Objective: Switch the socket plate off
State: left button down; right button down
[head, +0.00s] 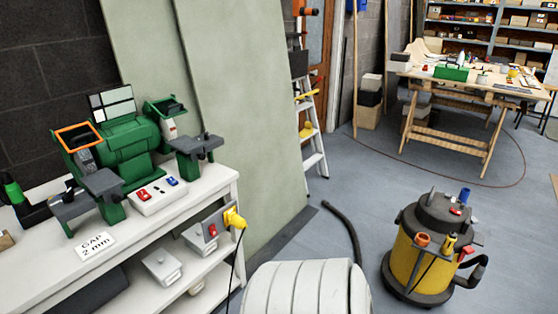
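The socket plate (205,238) is a small grey plate at the right front of the white bench, just below its top. A red switch (212,230) shows on it. A yellow plug (234,218) sits at its right side, with a dark cable hanging down from it. The switch is too small to tell which way it is set. Neither of my grippers shows in the head view.
The white bench (215,184) carries a green double-wheel grinder (125,148) and a small panel with red and blue switches (158,194). Grey boxes lie on its lower shelf. A yellow vacuum (418,258) stands on the right; open blue-grey floor (350,185) lies beyond.

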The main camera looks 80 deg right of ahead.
aim_at(213, 231)
jog(key=z, duration=2.05)
